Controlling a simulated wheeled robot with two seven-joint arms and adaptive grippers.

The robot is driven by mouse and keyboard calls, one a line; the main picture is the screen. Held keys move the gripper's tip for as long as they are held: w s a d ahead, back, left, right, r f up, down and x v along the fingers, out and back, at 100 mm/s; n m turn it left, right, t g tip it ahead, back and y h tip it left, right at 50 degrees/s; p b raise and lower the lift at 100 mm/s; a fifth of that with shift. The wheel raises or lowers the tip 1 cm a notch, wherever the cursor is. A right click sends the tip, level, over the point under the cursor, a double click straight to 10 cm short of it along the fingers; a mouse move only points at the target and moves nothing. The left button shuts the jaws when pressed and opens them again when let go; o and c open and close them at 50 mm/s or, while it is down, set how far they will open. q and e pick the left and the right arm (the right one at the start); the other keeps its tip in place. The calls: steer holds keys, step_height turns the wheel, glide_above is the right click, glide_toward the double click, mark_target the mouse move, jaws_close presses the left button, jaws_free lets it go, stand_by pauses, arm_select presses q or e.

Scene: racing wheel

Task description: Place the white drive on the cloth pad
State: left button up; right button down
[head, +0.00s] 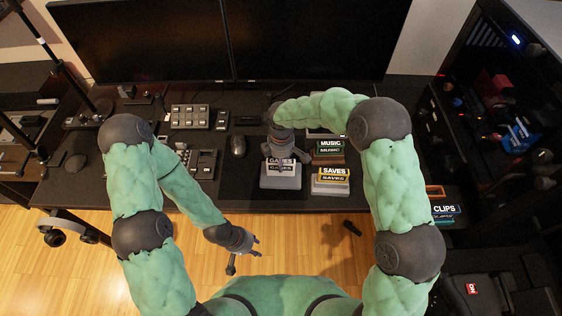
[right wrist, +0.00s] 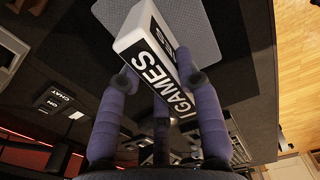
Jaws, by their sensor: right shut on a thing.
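The white drive (head: 281,162), with black GAMES labels, is between the fingers of my right gripper (head: 279,157). In the right wrist view the white drive (right wrist: 152,62) sits tilted across the picture, with the right gripper's (right wrist: 158,78) two purple fingers shut on its sides. The grey cloth pad (head: 281,182) lies on the desk directly below the drive; it also shows behind the drive in the right wrist view (right wrist: 200,28). I cannot tell whether the drive touches the pad. My left gripper (head: 246,254) is open and empty, in front of the desk, above the floor.
A yellow-labelled SAVES drive (head: 331,179) and a green-labelled MUSIC drive (head: 329,150) stand right of the pad. A mouse (head: 238,146) and button panels (head: 190,116) are to the left. Monitors (head: 300,40) stand behind. A CLIPS drive (head: 444,213) is at the far right.

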steer(key=shift+f, duration=0.15)
steer(key=c, duration=0.9)
jaws_free()
steer(key=shift+o, duration=0.2)
step_height(320, 180, up, 12)
steer(key=p, duration=0.3)
steer(key=shift+r, duration=0.25)
